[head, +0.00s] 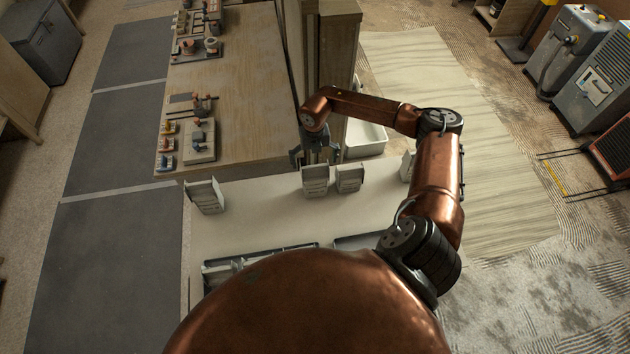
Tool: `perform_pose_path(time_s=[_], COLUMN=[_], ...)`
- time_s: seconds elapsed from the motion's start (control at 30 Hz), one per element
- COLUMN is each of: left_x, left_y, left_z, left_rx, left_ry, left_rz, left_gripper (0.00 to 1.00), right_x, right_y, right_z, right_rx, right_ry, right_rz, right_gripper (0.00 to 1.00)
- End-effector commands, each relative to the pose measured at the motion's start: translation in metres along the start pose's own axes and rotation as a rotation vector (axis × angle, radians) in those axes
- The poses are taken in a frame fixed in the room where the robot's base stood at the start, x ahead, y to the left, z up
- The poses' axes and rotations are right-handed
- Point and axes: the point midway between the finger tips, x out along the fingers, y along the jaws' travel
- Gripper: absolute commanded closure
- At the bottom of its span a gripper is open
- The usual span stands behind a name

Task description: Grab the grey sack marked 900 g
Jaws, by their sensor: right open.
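Several small grey sacks stand on the pale table (240,229). One sack (315,182) stands at the table's far side, directly under my right gripper. A second sack (350,180) is close beside it on the right. Another sack (205,196) stands apart at the left edge, and one more (406,167) is partly hidden behind my right arm. The weight marks are too small to read, so I cannot tell which is 900 g. My right gripper (315,158) is open, with its fingers pointing down around the top of the first sack; contact is unclear. My left gripper is out of view.
Dark trays (262,254) lie at the table's near side, partly hidden by my body. A wooden bench (235,100) with tools stands behind on the left. A wooden post (335,50) and a white basin (366,138) are just beyond the gripper. The table's middle is clear.

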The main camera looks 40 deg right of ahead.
Motion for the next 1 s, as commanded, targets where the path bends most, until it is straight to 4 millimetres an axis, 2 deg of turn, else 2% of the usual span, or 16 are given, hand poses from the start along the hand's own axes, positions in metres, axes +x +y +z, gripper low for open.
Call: perform_pose_path(time_s=[0.2,0.3,0.63,1.0], left_x=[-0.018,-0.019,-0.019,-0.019], left_y=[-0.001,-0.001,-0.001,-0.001], left_z=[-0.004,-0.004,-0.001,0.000], left_rx=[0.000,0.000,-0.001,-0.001], left_ry=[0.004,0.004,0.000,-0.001], left_rz=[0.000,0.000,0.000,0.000], left_gripper=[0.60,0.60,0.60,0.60], right_x=[0.029,0.042,0.050,0.050], right_y=[-0.003,-0.002,-0.003,-0.003], right_z=[-0.004,-0.004,-0.003,-0.003], right_rx=[0.001,0.000,0.000,0.000], right_ry=[0.004,0.004,0.000,0.001], right_rz=[0.000,0.001,0.001,0.001], right_gripper=[0.04,0.04,0.05,0.31])
